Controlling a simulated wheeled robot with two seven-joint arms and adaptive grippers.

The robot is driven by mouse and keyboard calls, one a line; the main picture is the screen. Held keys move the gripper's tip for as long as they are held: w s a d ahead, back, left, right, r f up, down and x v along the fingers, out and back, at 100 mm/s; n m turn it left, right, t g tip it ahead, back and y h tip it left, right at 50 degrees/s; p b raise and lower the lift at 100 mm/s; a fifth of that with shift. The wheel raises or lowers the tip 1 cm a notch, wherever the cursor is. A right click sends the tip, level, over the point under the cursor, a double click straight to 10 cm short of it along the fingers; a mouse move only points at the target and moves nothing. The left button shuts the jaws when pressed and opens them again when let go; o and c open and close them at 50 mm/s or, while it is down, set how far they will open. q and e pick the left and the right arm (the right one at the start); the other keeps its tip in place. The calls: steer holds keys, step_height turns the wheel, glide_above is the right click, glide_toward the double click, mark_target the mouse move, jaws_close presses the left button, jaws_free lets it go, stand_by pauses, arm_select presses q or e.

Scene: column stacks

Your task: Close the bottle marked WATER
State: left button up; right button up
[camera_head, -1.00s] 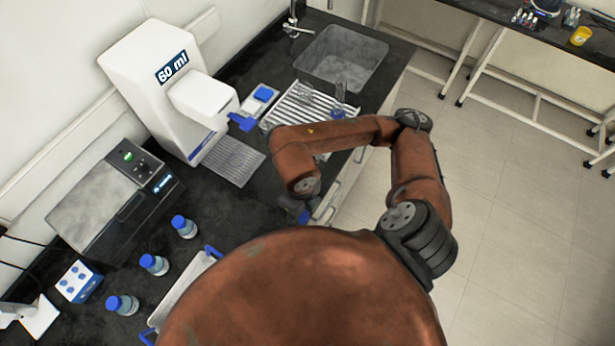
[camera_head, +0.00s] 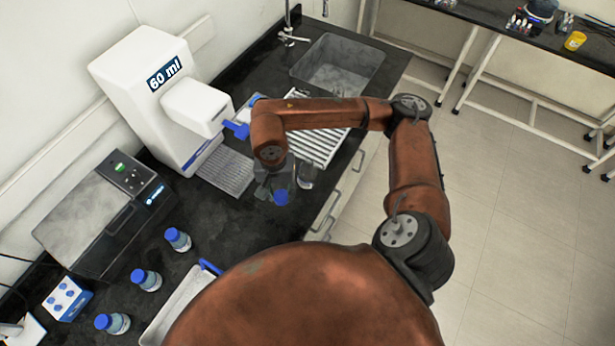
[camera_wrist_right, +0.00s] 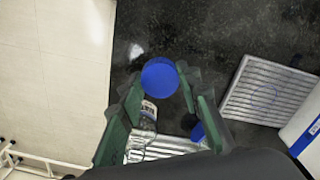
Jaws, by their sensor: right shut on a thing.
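My right gripper (camera_head: 276,183) points down over the black counter. It is shut on a blue cap (camera_head: 281,197), a round blue disc between the fingertips in the right wrist view (camera_wrist_right: 160,77). No bottle body shows under the cap. A clear bottle (camera_wrist_right: 148,112) with a small label stands close beside the cap and fingers in the wrist view; its label cannot be read. Clear glass (camera_head: 306,177) shows right of the gripper in the head view. Three blue-capped bottles (camera_head: 177,239) stand at the left; no WATER marking is legible. My left gripper is not in view.
The white 60 ml dispenser (camera_head: 165,100) stands left of the gripper, with a grey drip grate (camera_head: 226,171) before it. A white slatted rack (camera_head: 322,145) and the sink (camera_head: 338,63) lie behind. A white tray (camera_head: 180,305) is in front. Counter between is clear.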

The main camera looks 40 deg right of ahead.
steer(key=shift+w+d+n+b, duration=0.15)
steer(key=shift+w+n, duration=0.5)
steer(key=shift+n, duration=0.7)
steer(key=shift+w+d+n+b, duration=0.2)
steer(key=shift+w+n, duration=0.45)
steer(key=shift+n, duration=0.65)
steer(key=shift+w+d+n+b, duration=0.15)
steer(key=shift+w+n, duration=0.5)
steer(key=shift+n, duration=0.7)
